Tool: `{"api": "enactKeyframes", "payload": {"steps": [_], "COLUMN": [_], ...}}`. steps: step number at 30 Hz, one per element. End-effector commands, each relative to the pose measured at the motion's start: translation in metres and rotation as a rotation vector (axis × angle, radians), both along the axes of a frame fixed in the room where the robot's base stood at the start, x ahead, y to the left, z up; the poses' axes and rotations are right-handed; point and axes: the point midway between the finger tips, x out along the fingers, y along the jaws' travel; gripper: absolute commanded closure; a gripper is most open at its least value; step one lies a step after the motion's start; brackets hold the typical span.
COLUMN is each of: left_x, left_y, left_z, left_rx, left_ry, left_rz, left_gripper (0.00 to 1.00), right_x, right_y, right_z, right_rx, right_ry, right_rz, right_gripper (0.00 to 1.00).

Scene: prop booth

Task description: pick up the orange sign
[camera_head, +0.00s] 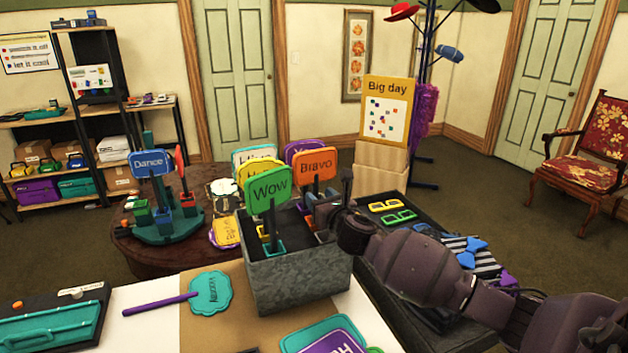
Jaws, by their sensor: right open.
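The orange sign (316,165), marked "Bravo", stands upright in the grey bin (297,283) among other signs. Its lower handle is partly hidden by my right gripper. My right gripper (318,208) reaches in from the right, at the bin's back right, just below the orange sign's panel. It is open, with its fingers close to the handle; I cannot tell if they touch it. My left gripper is not in view.
A green "Wow" sign (268,190) stands in front, left of the orange one, with yellow, teal and purple signs behind. A teal sign (209,293) lies on the table. A dark tray (398,205) with glasses and bow ties sits at right.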

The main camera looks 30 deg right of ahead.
Motion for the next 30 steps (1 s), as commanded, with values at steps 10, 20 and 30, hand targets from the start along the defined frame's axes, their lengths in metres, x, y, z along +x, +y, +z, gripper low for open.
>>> {"api": "enactKeyframes", "payload": {"steps": [10, 20, 30], "left_x": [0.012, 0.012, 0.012], "left_y": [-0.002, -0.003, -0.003], "left_z": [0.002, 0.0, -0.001], "left_rx": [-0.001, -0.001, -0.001], "left_ry": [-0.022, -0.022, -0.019], "left_rz": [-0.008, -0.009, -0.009], "left_gripper": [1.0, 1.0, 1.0], "right_x": [0.026, 0.059, 0.06], "right_y": [-0.006, -0.014, -0.014], "right_z": [-0.005, -0.008, -0.007], "right_rx": [0.002, 0.002, 0.001], "right_ry": [0.001, 0.001, 0.001], "right_rz": [-0.001, 0.001, 0.001], "right_gripper": [0.53, 0.53, 0.65]}}
